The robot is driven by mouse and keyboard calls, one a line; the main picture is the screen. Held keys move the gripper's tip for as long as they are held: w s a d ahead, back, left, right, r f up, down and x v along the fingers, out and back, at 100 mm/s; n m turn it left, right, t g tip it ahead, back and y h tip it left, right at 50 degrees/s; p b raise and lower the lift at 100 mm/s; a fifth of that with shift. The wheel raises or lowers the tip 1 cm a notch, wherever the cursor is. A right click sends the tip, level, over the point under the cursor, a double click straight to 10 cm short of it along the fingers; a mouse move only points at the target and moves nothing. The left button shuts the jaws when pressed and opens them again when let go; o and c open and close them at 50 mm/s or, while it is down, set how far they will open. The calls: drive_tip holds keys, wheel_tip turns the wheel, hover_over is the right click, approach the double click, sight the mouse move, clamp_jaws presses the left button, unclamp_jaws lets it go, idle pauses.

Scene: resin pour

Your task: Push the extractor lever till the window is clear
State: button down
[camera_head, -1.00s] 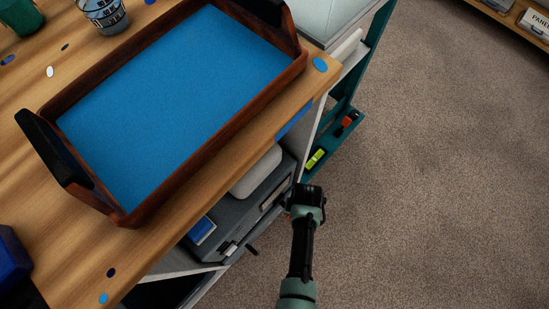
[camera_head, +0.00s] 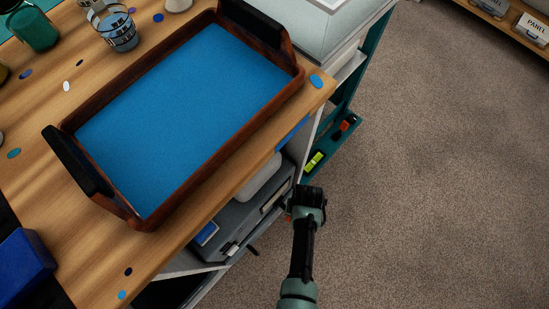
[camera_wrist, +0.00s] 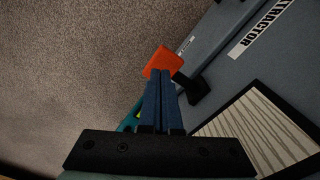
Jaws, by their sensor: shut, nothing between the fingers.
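In the wrist view, the extractor (camera_wrist: 225,75) is a grey box with a white label (camera_wrist: 262,32) reading "...XTRACTOR". Its lever has an orange knob (camera_wrist: 163,62) on a short black arm (camera_wrist: 190,88). My gripper (camera_wrist: 160,72) is shut and empty. Its blue fingertips overlap the knob's lower edge in this view; I cannot tell if they touch. The window (camera_wrist: 262,128) has a black frame and shows pale, with thin dark slanted lines across it; my gripper's mount hides part of it. In the head view, the extractor (camera_head: 233,225) sits under the bench beside my gripper (camera_head: 292,203).
The wooden bench (camera_head: 185,250) overhangs the extractor and carries a blue-lined tray (camera_head: 140,224) and a cup (camera_head: 121,35). A teal shelf (camera_head: 345,142) holding small items stands just beyond my gripper. Carpet to the right is open.

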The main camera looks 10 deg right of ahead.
drive_tip(key=r+p, duration=0.1)
drive_tip(key=s+d+r+p, duration=0.1)
drive_tip(key=r+p, duration=0.1)
drive_tip(key=s+r+p, duration=0.1)
drive_tip(key=shift+s+d+r+p, duration=0.1)
drive_tip(key=shift+d+r+p, duration=0.2)
drive_tip(key=shift+d, duration=0.05)
idle(0.3)
